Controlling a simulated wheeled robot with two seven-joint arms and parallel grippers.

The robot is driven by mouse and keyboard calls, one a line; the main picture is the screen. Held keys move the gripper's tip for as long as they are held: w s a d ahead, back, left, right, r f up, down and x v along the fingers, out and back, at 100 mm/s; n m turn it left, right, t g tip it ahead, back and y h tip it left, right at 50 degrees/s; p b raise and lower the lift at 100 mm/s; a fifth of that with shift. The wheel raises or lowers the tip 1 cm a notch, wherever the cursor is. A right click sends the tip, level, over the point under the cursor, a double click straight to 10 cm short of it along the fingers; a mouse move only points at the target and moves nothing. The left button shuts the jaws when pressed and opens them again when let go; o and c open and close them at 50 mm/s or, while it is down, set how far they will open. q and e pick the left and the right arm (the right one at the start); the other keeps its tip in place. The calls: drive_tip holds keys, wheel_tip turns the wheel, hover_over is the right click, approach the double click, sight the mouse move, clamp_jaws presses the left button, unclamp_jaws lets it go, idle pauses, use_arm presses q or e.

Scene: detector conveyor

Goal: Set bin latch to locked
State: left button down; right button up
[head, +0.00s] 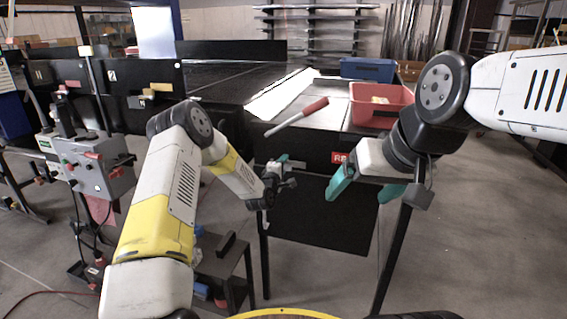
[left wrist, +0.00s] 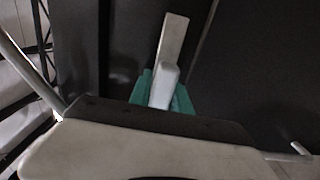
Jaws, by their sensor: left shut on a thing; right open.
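My left gripper (head: 283,166) is shut at the black front panel (head: 330,210) below the table. In the left wrist view its teal fingers (left wrist: 163,95) close on a light grey block, part of a flat upright bar that looks like the bin latch (left wrist: 174,38). The bar runs up from the fingers, leaning slightly right, against the dark panel. In the head view the gripper mostly hides the latch; I cannot read its setting. My right gripper (head: 365,190) is open and empty, apart from the panel and in front of the table's right side.
A red bin (head: 365,112) with a pale item and a blue bin (head: 368,69) stand on the table. A grey control box (head: 98,172) stands at left. Floor at right is clear.

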use_arm(q)
drive_tip(key=shift+m, duration=0.3)
idle(0.8)
drive_tip(key=m, duration=0.3)
drive_tip(key=shift+m, duration=0.4)
drive_tip(key=m, duration=0.9)
drive_tip(key=shift+f+m, duration=0.15)
drive_tip(key=shift+m, duration=2.05)
drive_tip(key=c, duration=1.3)
unclamp_jaws()
drive_tip(key=shift+s, duration=0.1)
